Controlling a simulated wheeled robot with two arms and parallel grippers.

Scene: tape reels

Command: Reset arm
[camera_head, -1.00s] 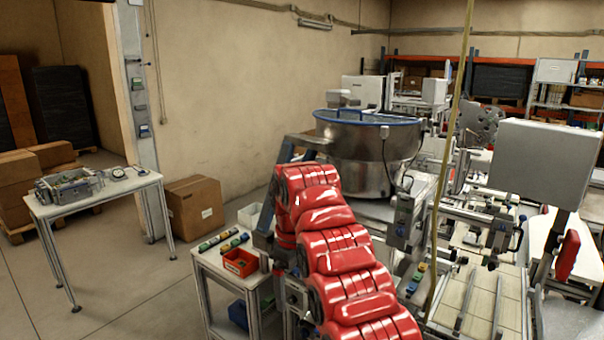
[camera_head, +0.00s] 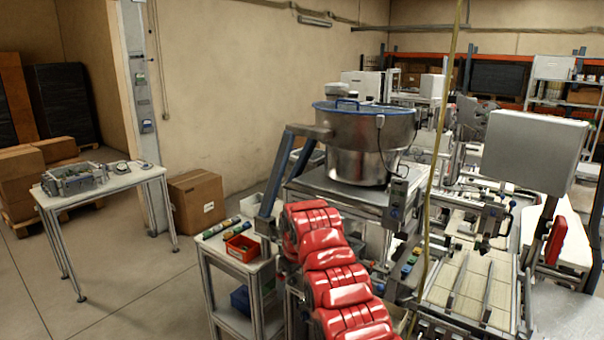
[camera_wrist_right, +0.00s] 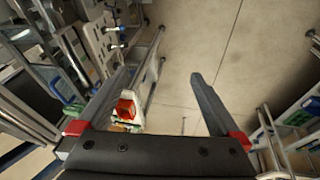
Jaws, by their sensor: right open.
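My right arm (camera_head: 330,270), red and segmented, rises from the bottom of the head view in front of the machine. Its upper end stands by the small cart. The fingers cannot be made out clearly there. In the right wrist view my right gripper (camera_wrist_right: 162,76) is open, its two grey fingers wide apart with red parts at their bases. Nothing is held between them. Bare floor shows beyond the fingers, with a red bin below beside the left finger. No left gripper shows in either view.
The small cart holds a red bin (camera_head: 241,248), close left of my arm. A steel bowl feeder (camera_head: 345,165) on a metal stand is behind it. A grey panel (camera_head: 533,150) stands right. A white table (camera_head: 105,188) is far left. Open floor (camera_head: 130,275) lies between.

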